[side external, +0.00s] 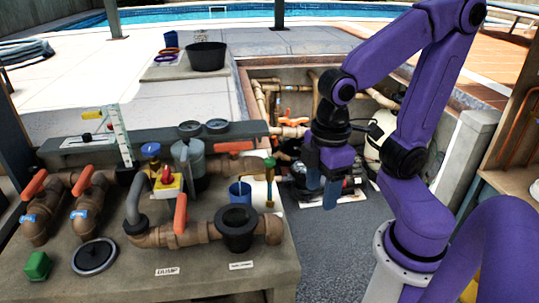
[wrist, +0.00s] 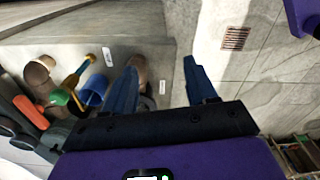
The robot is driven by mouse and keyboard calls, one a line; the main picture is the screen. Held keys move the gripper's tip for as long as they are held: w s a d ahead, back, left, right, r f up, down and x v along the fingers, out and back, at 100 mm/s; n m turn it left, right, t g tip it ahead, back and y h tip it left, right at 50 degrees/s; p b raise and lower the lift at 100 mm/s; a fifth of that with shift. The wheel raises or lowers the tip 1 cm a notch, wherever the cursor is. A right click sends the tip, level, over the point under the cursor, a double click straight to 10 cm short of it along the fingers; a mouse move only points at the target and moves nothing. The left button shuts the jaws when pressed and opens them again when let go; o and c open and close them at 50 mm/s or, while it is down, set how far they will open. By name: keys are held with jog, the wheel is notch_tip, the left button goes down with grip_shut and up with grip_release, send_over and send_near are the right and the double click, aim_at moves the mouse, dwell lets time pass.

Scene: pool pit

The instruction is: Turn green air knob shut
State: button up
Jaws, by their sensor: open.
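The green air knob (side external: 269,163) sits on top of a thin brass pipe at the right end of the bench. In the wrist view the green knob (wrist: 60,97) is at the left, beside a blue cup (wrist: 94,90). My gripper (side external: 322,182) hangs fingers down to the right of the knob, past the bench edge and apart from it. In the wrist view my gripper (wrist: 161,75) has its two blue fingers spread with nothing between them. Whether the knob's valve is open or shut cannot be told.
A pit with pipes (side external: 290,112) lies behind my gripper. Grey floor (side external: 330,255) right of the bench is clear.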

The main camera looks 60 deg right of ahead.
jog(key=w+d+r+m, duration=0.1)
jog(key=w+r+m, duration=0.3)
jog(key=w+r, duration=0.5)
jog(key=m, duration=0.3)
send_near(270, 159)
jog(key=f, duration=0.8)
jog(key=shift+w+a+f, duration=0.15)
jog(key=shift+a, duration=0.05)
jog(key=shift+c, duration=0.3)
jog(key=c, duration=1)
